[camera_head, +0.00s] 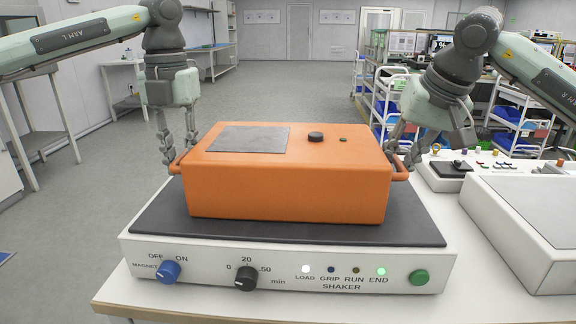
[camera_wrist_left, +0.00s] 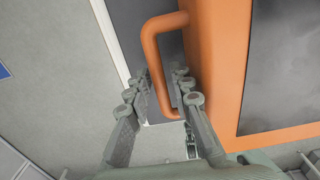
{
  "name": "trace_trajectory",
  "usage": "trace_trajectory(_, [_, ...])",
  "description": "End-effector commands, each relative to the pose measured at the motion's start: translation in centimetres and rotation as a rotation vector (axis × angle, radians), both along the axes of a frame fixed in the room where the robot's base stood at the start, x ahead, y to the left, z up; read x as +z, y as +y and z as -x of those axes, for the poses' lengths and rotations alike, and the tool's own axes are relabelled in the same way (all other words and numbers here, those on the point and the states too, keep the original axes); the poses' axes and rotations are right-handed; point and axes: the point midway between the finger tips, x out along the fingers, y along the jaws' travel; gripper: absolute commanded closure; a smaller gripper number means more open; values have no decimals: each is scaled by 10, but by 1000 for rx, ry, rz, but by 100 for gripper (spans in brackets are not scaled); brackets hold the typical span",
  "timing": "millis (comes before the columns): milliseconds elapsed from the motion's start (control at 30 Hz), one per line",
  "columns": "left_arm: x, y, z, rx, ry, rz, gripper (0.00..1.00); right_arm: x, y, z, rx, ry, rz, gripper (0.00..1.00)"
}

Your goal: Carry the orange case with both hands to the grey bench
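The orange case (camera_head: 290,190) sits on the dark top plate of the shaker (camera_head: 160,222). It has a handle at each end, a grey panel and a black knob on its lid. My left gripper (camera_head: 178,158) is at the left handle (camera_head: 176,165); in the left wrist view, its open fingers (camera_wrist_left: 158,90) stand on either side of that handle (camera_wrist_left: 152,55), with gaps showing. My right gripper (camera_head: 404,154) is just above and beside the right handle (camera_head: 401,174), its fingers apart. Contact there is unclear. I cannot tell which surface is the grey bench.
The shaker stands on a white table (camera_head: 120,300); its LOAD and END lamps look lit. A large pale box (camera_head: 530,215) and a small device (camera_head: 450,172) are to the right. Shelved carts (camera_head: 395,100) stand behind. Open floor (camera_head: 290,85) lies beyond and left.

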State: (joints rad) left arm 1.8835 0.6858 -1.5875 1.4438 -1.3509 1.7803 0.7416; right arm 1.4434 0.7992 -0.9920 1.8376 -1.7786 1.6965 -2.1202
Motion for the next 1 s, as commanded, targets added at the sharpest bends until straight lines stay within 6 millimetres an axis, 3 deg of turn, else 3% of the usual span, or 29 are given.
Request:
trace_trajectory(100, [0, 0, 0, 0, 0, 0, 78, 0, 0, 0, 0, 0, 0, 78])
trace_trajectory(300, [0, 0, 0, 0, 0, 0, 100, 0, 0, 0, 0, 0, 0, 100])
trace_trajectory(1000, [5, 0, 0, 0, -4, 2, 100, 6, 0, 0, 0, -5, -2, 100])
